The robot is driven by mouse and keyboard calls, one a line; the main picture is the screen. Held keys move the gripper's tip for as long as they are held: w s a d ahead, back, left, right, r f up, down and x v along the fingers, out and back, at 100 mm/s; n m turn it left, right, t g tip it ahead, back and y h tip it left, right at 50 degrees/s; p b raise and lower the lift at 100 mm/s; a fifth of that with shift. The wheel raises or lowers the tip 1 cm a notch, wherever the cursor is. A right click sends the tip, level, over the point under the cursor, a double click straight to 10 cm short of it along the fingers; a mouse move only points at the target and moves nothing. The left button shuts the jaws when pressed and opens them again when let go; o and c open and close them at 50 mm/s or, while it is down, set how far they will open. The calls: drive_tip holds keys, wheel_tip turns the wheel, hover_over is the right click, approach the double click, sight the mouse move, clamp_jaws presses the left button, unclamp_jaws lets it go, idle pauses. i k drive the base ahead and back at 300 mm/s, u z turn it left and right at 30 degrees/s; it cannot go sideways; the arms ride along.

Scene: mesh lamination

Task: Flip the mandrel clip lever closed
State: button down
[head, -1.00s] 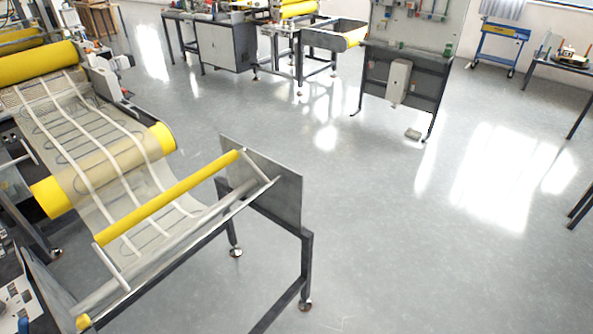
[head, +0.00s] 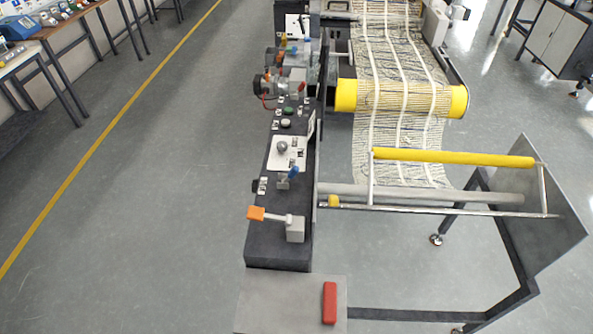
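A lever with an orange grip (head: 256,213) sticks out to the left from a light grey block (head: 295,228) near the front end of the dark control console (head: 279,249). Its arm lies roughly level. It looks like the mandrel clip lever, though no label confirms this. A grey roller or mandrel (head: 420,194) runs right from the console, below a yellow bar (head: 455,158) on a metal frame. A small yellow piece (head: 333,201) sits at the mandrel's left end. My gripper is not in view.
A red block (head: 330,303) lies on a grey plate at the console's front. A blue-knobbed lever (head: 292,172) and a round-knobbed lever (head: 282,147) stand farther back on the console. Mesh (head: 400,140) hangs over a yellow-ended roller (head: 457,101). The floor left of the console is clear.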

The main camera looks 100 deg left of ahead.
sight(294, 170)
drive_tip(key=u, duration=0.05)
drive_tip(key=i, duration=1.65)
drive_tip(key=u, duration=5.05)
drive_tip(key=i, duration=1.7)
drive_tip(key=z, duration=0.05)
